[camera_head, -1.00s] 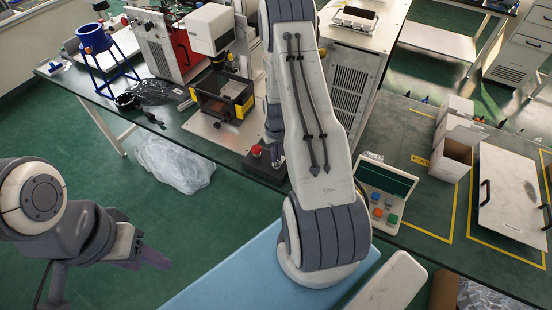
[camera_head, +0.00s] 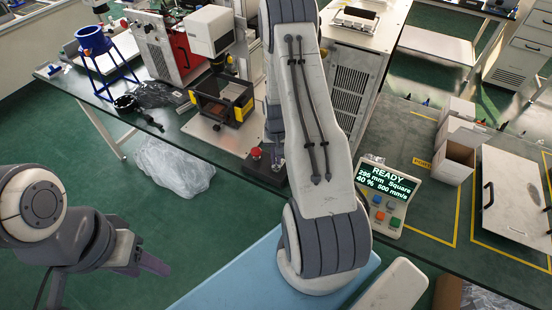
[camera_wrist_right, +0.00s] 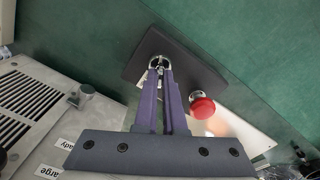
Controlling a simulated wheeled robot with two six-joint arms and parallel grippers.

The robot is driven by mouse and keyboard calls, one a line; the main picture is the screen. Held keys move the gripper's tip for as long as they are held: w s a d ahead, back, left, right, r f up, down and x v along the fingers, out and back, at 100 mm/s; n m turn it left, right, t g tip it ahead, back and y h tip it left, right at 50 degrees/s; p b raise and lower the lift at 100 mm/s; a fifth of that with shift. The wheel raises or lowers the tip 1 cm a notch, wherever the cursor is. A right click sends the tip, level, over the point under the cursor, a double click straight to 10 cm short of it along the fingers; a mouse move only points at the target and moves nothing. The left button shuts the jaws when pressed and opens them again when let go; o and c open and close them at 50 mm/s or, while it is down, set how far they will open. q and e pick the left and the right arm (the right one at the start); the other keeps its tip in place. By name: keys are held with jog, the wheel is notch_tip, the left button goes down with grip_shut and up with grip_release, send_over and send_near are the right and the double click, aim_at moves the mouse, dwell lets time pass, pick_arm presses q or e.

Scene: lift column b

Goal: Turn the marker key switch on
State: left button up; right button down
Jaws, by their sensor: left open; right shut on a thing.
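The key switch (camera_wrist_right: 158,62) is on a dark plate (camera_wrist_right: 135,72), with a round metal collar and a red emergency button (camera_wrist_right: 203,106) beside it. My right gripper (camera_wrist_right: 161,74) is shut on the key, its fingers close together and hiding most of it. In the head view, the right gripper (camera_head: 276,152) is over the black switch box (camera_head: 262,177), partly hidden by my arm. The marker's control panel (camera_head: 385,190) has a lit display reading READY, 295 mm, Square, 40 %, 500 mm/s. My left gripper (camera_head: 153,264) is open and empty above the floor at lower left.
The marker's white head (camera_head: 208,30) stands over a dark see-through box (camera_head: 222,98) on the bench. The red button (camera_head: 256,153) is close to my right fingers. White boxes (camera_head: 455,155) and a flat panel (camera_head: 510,195) lie on the right table.

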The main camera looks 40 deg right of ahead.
jog(key=c, duration=1)
grip_release()
notch_tip(320, 180, up, 10)
jog(key=b, duration=0.2)
jog(key=shift+r, duration=0.25)
